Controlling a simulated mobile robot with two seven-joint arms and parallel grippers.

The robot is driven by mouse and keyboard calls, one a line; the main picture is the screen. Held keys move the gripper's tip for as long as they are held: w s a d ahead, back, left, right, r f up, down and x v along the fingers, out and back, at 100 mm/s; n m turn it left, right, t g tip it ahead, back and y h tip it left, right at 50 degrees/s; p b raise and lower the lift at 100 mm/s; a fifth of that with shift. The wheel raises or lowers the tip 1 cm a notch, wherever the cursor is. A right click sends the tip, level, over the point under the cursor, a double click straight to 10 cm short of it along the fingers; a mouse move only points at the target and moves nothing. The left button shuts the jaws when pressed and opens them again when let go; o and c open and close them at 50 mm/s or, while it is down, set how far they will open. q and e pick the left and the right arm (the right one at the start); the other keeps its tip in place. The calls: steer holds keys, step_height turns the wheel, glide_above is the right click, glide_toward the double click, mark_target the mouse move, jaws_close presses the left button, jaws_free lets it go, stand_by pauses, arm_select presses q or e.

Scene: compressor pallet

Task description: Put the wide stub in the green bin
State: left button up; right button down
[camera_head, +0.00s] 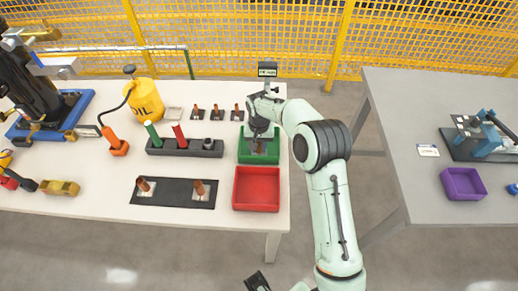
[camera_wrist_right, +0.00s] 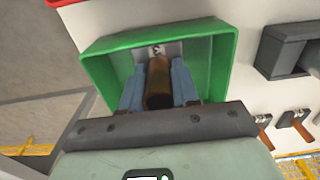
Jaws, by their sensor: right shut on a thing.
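The green bin (camera_head: 258,157) stands near the right edge of the white table. My right gripper (camera_head: 259,143) points down into it. In the right wrist view, my right gripper (camera_wrist_right: 158,90) is shut on a copper-brown stub (camera_wrist_right: 158,82), with one blue finger on each side. A light plate shows at the stub's far end. The stub is inside the outline of the green bin (camera_wrist_right: 222,60); whether it touches the floor I cannot tell. A dark part at the bottom edge looks like my left gripper (camera_head: 257,281); its jaws cannot be made out.
A red bin (camera_head: 257,189) stands right in front of the green one. A dark holder (camera_head: 185,147) with green and red pieces is to its left. Small brown stubs (camera_head: 215,114) stand behind; two more stand on a black mat (camera_head: 172,193). A grey table (camera_head: 420,195) is right.

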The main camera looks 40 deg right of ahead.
steer(key=shift+f, duration=0.95)
steer(key=shift+f, duration=0.25)
steer(key=c, duration=0.8)
jaws_free()
steer(key=shift+c, duration=0.2)
steer(key=shift+r, duration=0.2)
step_height(320, 180, up, 12)
steer(key=p, duration=0.1)
